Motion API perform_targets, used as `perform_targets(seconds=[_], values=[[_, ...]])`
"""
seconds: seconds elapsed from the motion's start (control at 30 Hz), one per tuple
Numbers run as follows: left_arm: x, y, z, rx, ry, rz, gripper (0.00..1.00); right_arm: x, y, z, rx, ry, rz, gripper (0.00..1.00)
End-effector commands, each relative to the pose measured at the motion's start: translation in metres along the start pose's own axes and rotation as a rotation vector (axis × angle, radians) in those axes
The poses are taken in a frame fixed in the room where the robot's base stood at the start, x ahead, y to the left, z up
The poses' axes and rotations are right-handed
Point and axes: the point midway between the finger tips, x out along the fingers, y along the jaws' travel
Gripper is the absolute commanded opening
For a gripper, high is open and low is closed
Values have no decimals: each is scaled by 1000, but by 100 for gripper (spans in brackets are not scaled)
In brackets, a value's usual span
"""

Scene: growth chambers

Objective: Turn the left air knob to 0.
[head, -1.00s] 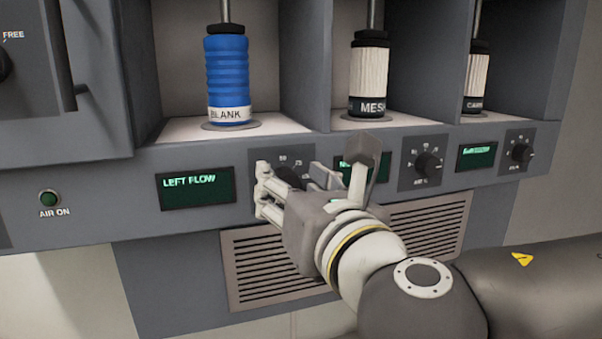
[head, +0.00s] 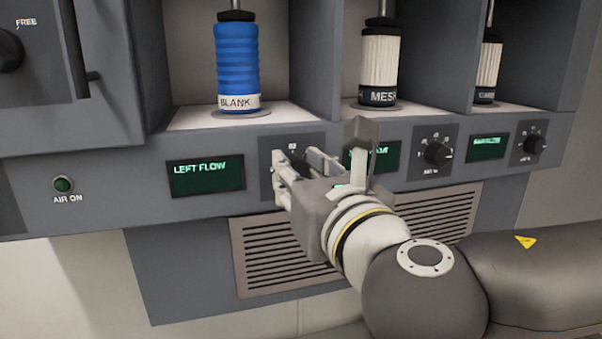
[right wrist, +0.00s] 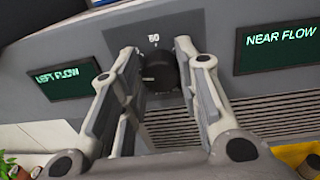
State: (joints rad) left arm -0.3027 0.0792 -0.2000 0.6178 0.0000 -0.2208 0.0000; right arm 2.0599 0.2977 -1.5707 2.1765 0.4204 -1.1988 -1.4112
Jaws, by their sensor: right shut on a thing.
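The left air knob is a round black knob (right wrist: 160,72) on a dark plate, just right of the LEFT FLOW display (head: 207,177). In the head view the knob (head: 297,167) is partly hidden by my right gripper (head: 296,158). In the right wrist view my right gripper (right wrist: 157,60) has a finger on each side of the knob and is shut on it. A number that looks like 50 or 60 shows above the knob. The knob's exact pointer setting is hard to read. My left gripper is not in view.
The NEAR FLOW display (right wrist: 280,48) is right of the gripper. Two more knobs (head: 438,153) (head: 534,145) sit further right. A blue BLANK cylinder (head: 237,65) stands on the shelf above. A vent grille (head: 270,262) lies below; a green AIR ON button (head: 63,184) is at the left.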

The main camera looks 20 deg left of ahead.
Motion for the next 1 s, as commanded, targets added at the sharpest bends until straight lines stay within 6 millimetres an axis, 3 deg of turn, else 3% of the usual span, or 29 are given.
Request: perform_targets(seconds=[0.23,0.6,0.63,0.77,1.0], values=[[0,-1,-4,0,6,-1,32,0,0,1,-192,9,-2,7],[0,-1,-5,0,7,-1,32,0,1,1,-221,11,-2,7],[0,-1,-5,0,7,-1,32,0,0,1,-221,11,-2,34],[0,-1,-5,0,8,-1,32,0,0,1,-220,11,-2,51],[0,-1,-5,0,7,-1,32,0,1,0,-219,12,-2,52]])
